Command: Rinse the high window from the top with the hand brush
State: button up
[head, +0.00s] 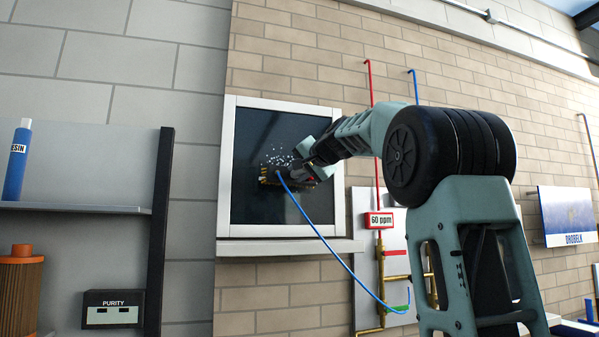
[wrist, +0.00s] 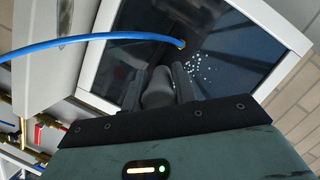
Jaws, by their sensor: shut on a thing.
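The high window (head: 265,210) is a dark pane in a white frame on the brick wall; it also fills the upper part of the wrist view (wrist: 222,28). My gripper (head: 308,172) is in front of the pane, about mid-height. It is shut on the hand brush (head: 270,178), whose dark head with yellowish parts is at the glass; contact is hard to tell. In the wrist view the dark handle (wrist: 157,92) sits between my fingers. A blue hose (head: 325,243) runs from the brush down to the right. White droplets or specks (head: 277,158) show on the pane just above the brush.
A white sill (head: 290,246) juts out below the window. A shelf unit (head: 158,230) with a blue resin tube (head: 17,165) stands on the left.

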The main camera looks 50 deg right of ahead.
notch_tip(320, 180, down, 3)
jog(key=b, duration=0.2)
jog(key=shift+r+b, duration=0.1)
jog(key=shift+b, duration=0.3)
dwell(0.3)
jog(key=s+a+b, duration=0.3)
jog(key=s+a, duration=0.2)
jog(key=s, duration=0.3)
jog(key=shift+s+a, duration=0.15)
jog(key=shift+s, duration=0.15)
dwell(0.3)
jog(key=shift+s, duration=0.1)
dwell(0.5)
